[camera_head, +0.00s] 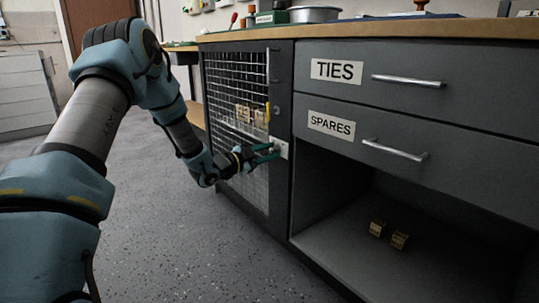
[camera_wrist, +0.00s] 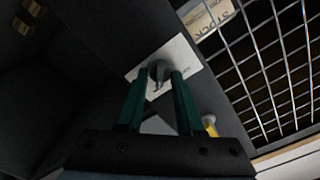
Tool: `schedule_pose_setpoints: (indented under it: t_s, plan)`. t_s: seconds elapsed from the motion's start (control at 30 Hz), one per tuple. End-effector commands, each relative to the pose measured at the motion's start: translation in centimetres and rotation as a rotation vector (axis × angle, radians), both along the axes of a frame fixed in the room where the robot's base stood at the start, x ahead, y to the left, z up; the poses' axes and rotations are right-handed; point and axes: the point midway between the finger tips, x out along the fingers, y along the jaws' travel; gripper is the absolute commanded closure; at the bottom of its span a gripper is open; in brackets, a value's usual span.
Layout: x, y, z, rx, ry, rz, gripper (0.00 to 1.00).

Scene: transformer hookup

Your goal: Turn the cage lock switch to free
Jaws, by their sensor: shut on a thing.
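The cage lock switch (camera_wrist: 158,72) is a dark round knob on a white plate (camera_wrist: 190,58) fixed to the dark cabinet frame. In the head view the plate (camera_head: 284,150) sits on the post right of the cage door, and the knob is hidden by my gripper. My gripper (camera_head: 274,151) reaches the plate from the left, its green fingers level with it. In the wrist view my gripper (camera_wrist: 160,78) has its two fingertips on either side of the knob, shut on it. The switch markings are not readable.
The wire mesh cage door (camera_head: 238,85) has a yellow handle (camera_head: 267,111) close above my gripper, with boxes behind the mesh. Drawers marked TIES (camera_head: 337,70) and SPARES (camera_head: 331,125) are at right. Two small brown blocks (camera_head: 388,235) lie in the open bay below. Floor at left is clear.

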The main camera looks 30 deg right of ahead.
Motion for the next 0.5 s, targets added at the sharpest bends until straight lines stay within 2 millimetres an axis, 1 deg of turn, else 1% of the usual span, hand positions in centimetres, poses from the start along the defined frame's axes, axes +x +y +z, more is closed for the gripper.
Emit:
schedule_pose_setpoints:
  t_s: [0.2, 0.5]
  plan:
    - [-0.02, 0.00, -0.02, 0.008, -0.042, 0.000, 1.00]
    - [-0.03, 0.00, 0.00, 0.009, -0.048, 0.000, 1.00]
